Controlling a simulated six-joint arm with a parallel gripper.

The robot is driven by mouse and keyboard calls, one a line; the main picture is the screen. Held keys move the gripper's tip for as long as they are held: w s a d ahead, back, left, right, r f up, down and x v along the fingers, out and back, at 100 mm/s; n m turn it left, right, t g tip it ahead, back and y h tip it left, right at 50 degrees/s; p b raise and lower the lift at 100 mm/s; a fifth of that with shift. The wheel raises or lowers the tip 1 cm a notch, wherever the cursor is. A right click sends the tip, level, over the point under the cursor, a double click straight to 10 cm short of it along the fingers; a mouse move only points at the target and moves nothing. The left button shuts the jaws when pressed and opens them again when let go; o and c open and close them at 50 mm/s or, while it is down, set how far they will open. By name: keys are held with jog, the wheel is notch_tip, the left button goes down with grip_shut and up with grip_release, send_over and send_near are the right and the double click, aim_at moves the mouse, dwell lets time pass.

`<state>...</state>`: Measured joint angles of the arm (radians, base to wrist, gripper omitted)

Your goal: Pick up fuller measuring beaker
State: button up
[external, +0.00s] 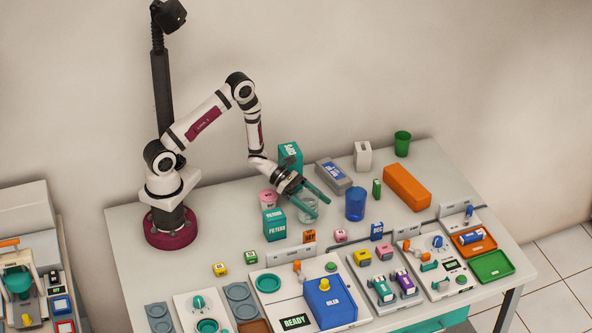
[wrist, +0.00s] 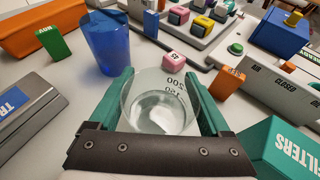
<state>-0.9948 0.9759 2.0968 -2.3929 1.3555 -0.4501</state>
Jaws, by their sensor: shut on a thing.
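A clear measuring beaker (external: 308,213) with dark printed marks stands among the objects at the middle of the table. In the wrist view the beaker (wrist: 158,112) is upright or nearly so, with clear liquid low inside and the marks 200 and 150 on its wall. My gripper (external: 311,200) is shut on the beaker, with one teal finger on each side of it. I cannot tell whether its base touches the table. I see no second clear measuring beaker in either view.
A blue cup (external: 355,204) stands close to the right of the beaker. A grey box (external: 333,176) is behind. Small blocks, including a pink one (wrist: 173,61), lie in front.

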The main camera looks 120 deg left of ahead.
aim_at(316, 207)
jog(key=shift+r, duration=0.8)
notch_tip(316, 207, up, 3)
jog(key=shift+d+f, duration=0.15)
jog(key=d+r, duration=0.6)
jog(key=d, duration=0.5)
jog(key=shift+w+d+r, duration=0.15)
jog(key=shift+r, duration=0.15)
dwell(0.9)
